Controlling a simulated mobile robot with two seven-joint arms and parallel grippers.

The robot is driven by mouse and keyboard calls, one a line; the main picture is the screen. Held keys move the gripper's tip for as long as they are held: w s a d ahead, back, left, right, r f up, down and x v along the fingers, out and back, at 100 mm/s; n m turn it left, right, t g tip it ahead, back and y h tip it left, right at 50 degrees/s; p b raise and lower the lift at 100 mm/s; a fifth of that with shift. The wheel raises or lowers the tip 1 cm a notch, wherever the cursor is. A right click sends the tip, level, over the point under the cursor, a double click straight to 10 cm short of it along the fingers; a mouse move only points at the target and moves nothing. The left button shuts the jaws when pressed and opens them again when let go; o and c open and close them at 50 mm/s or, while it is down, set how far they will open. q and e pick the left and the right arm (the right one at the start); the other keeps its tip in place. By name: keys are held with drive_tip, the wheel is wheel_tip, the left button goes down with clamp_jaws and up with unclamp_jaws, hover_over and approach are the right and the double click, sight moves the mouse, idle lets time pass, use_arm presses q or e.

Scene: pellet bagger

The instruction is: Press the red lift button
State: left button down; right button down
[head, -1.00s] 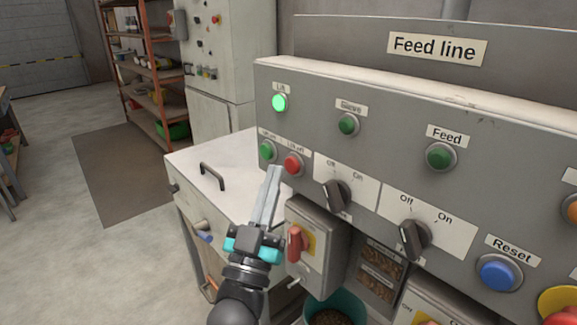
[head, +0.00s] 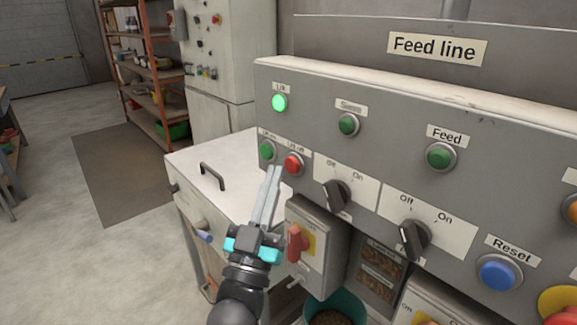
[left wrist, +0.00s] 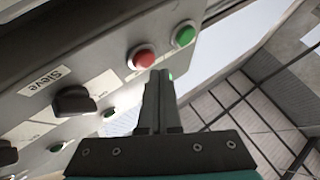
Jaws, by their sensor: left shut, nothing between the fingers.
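The red lift button (head: 293,164) sits on the grey Feed line panel (head: 385,160), just right of a green lift button (head: 267,150). It also shows in the left wrist view (left wrist: 143,58), with the green button (left wrist: 184,36) beside it. The round lift lamp (head: 280,102) above glows green. My left gripper (head: 273,172) is shut and empty, its fingertips just below and left of the red button. In the left wrist view the fingertips (left wrist: 160,76) appear close under the button; I cannot tell whether they touch it. My right gripper is out of view.
Two black rotary switches (head: 336,195) sit right of the lift buttons. A box with a red handle (head: 297,243) juts out below the panel. A white-topped cabinet (head: 235,160) with a black handle stands behind and left. A blue Reset button (head: 499,272) is at right.

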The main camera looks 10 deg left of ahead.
use_arm(q)
drive_tip(key=shift+w, duration=0.1)
drive_tip(key=shift+w+d, duration=0.25)
drive_tip(key=shift+d, duration=0.05)
drive_tip(key=shift+w+d, duration=0.15)
drive_tip(key=shift+w, duration=0.1)
idle(0.9)
drive_tip(key=shift+s+a+p, duration=0.45)
drive_tip(key=shift+s, duration=0.15)
drive_tip(key=s+a+p, duration=0.2)
drive_tip(key=s+a, duration=0.1)
drive_tip(key=s, duration=0.1)
drive_tip(key=shift+s+a, duration=0.35)
drive_tip(key=shift+s, duration=0.05)
